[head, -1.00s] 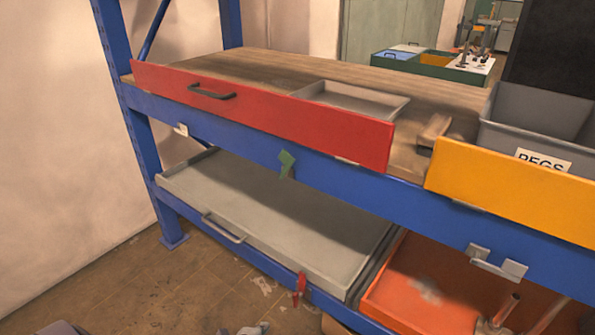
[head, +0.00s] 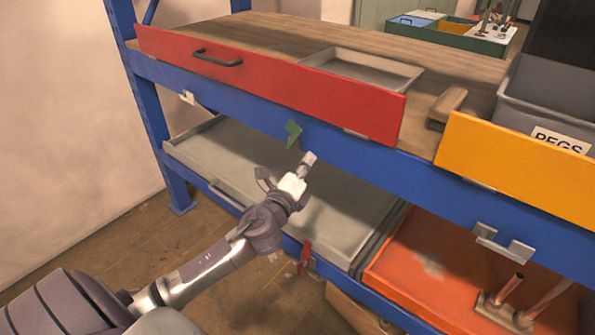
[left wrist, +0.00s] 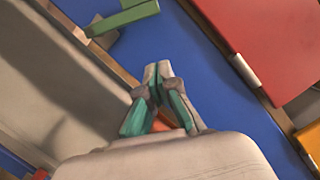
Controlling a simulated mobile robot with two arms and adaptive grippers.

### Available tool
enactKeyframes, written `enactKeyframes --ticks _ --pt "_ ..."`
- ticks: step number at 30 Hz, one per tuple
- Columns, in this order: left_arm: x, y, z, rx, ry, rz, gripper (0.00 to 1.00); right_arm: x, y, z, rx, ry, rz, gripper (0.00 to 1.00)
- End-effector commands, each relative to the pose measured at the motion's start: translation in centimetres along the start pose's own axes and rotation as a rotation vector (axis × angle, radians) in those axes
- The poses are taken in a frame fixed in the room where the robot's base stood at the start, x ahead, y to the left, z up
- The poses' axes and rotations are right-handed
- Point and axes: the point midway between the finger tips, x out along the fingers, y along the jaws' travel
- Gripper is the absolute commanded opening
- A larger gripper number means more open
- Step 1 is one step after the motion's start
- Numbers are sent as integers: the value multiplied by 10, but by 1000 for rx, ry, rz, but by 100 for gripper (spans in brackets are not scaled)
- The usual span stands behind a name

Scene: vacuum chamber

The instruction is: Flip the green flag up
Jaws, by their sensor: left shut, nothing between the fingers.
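The green flag (head: 293,132) is a small angled piece on the blue shelf beam, below the red drawer front. In the left wrist view the green flag (left wrist: 122,17) shows at the top left, beyond the fingertips and apart from them. My left gripper (head: 309,158) is shut and empty, just below and to the right of the flag in the head view. Its closed fingertips (left wrist: 157,70) show in the left wrist view, in front of the blue beam. My right gripper is in neither view.
The red drawer front (head: 270,82) is above the blue beam (head: 350,158). A grey tray drawer (head: 215,155) lies on the lower shelf under my arm. A red flag (head: 305,258) hangs on the lower beam. A yellow front (head: 520,170) and a metal bracket (head: 503,243) are at the right.

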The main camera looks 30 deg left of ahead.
Motion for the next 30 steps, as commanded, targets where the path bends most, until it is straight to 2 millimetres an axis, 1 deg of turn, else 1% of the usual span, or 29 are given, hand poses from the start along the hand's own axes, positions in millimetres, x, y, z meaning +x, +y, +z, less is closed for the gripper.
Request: enactKeyframes --ticks 1,3,4,6,12,24,30 --pt "13 -3 1 -1 -2 -2 0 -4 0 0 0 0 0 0" --pt "26 -2 1 -2 -1 -1 0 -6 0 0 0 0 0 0" --pt "27 -2 7 1 -1 0 0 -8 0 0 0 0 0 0" --pt "28 -2 19 2 0 1 0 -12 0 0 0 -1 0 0" --pt "32 0 35 -2 1 2 0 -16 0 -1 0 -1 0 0" --pt "33 1 38 -3 2 1 0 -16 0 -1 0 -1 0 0" --pt "33 -1 41 -29 1 8 0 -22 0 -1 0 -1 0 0"
